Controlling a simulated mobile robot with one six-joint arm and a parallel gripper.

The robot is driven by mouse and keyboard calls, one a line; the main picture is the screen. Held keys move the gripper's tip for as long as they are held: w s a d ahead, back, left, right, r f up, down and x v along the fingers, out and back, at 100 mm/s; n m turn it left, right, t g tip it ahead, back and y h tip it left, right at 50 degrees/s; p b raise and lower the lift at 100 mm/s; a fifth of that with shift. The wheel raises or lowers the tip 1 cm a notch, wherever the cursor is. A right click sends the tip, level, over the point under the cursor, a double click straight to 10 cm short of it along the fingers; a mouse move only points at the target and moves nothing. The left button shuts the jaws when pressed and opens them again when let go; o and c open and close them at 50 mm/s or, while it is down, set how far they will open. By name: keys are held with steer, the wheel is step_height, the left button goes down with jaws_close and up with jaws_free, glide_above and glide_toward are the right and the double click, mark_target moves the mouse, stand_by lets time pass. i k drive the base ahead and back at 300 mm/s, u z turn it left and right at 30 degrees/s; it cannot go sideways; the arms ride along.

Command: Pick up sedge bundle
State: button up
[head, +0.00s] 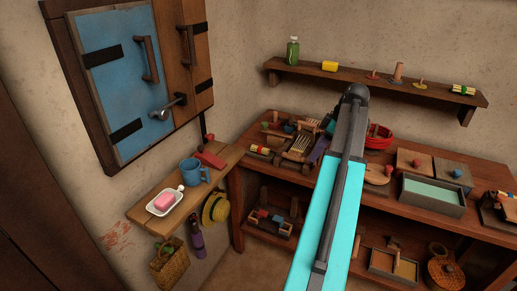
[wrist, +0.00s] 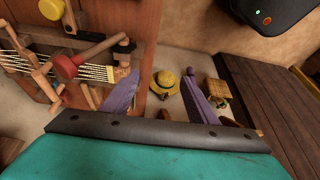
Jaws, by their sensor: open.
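Two small pale-yellow bundles show in the head view, and I cannot tell for sure which is the sedge bundle. One bundle with a green band (head: 463,90) lies at the right end of the wall shelf. Another bundle with a red band (head: 260,150) lies at the left end of the workbench. My gripper (wrist: 159,93) has two purple fingers, spread apart with nothing held between them. In the head view it is mostly hidden by my arm, above the workbench. Neither bundle is clearly visible in the wrist view.
A small wooden loom (wrist: 55,75) is close to the left finger in the wrist view. A straw hat (wrist: 165,82) and woven basket (wrist: 217,93) show beyond the fingers. The workbench (head: 340,168) is crowded. A side shelf (head: 175,222) holds a blue mug (head: 194,172) and soap dish (head: 164,204).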

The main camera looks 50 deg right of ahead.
mark_target(260, 150)
steer(key=i, duration=0.85)
